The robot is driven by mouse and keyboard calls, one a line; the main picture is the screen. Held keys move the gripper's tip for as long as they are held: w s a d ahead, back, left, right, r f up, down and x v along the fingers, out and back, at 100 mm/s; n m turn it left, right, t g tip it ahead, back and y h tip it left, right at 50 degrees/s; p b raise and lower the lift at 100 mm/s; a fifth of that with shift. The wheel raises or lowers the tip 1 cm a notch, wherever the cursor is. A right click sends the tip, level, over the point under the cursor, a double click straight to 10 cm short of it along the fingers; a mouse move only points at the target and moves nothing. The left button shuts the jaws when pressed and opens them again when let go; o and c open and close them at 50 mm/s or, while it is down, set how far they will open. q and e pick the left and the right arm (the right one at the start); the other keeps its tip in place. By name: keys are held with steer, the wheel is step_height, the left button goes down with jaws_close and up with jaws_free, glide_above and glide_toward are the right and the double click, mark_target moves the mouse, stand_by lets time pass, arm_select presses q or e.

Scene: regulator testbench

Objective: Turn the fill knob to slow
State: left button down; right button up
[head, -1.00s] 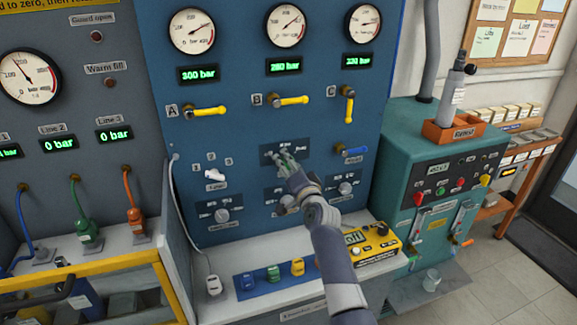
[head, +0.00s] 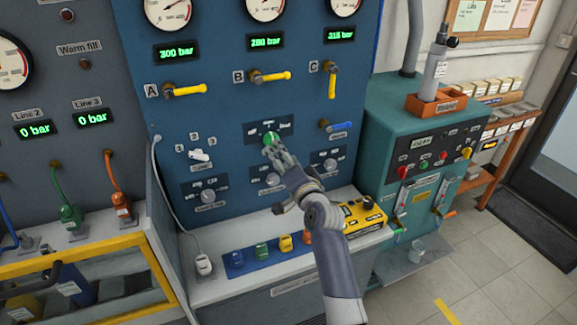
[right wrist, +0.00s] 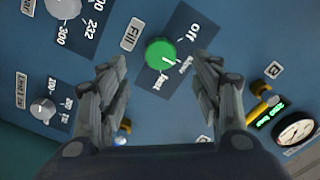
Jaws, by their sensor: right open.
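The green fill knob (head: 271,138) sits on a dark plate in the middle of the blue panel. In the right wrist view the knob (right wrist: 160,53) is beside the "Fill" label, with "Off", "slow" and "fast" around it. A pale mark shows on its face; I cannot tell for sure which label it points at. My right gripper (head: 277,153) is just below and in front of the knob in the head view. In the wrist view its two fingers (right wrist: 161,72) are wide apart on either side of the knob, not touching it. My left gripper is not in view.
Grey dial knobs (head: 208,196) sit below on the panel, with a white selector switch (head: 200,155) to the left. Yellow valve handles (head: 270,76) are above. A yellow box (head: 362,214) and coloured blocks stand on the ledge. A teal cabinet (head: 385,135) is at right.

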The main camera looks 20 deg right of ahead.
steer(key=shift+s, duration=2.05)
